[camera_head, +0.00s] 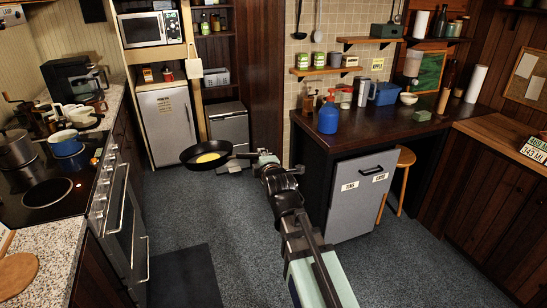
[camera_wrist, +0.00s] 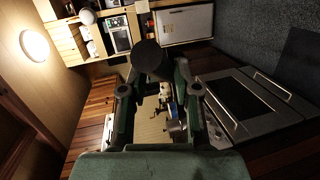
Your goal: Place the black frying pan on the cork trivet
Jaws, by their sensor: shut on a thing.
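The black frying pan (camera_head: 190,163) is held in the air over the floor, with a round yellow thing (camera_head: 208,158) lying in it. My gripper (camera_head: 258,157) is shut on the pan's handle, to the right of the pan. In the wrist view, a dark rounded piece, apparently the handle (camera_wrist: 150,58), sits between the fingers of my gripper (camera_wrist: 155,85); the pan's bowl is not clear there. A round, flat brown disc (camera_head: 18,274), which looks like the cork trivet, lies on the speckled counter at the lower left, partly cut off by the picture's edge.
The stove (camera_head: 75,190) carries a blue pot (camera_head: 67,143) and a grey pot (camera_head: 15,150), behind the disc's counter (camera_head: 50,255). The dark counter (camera_head: 400,120) at right holds a blue bottle (camera_head: 328,118). The floor (camera_head: 200,220) between is open, with a dark mat (camera_head: 185,278).

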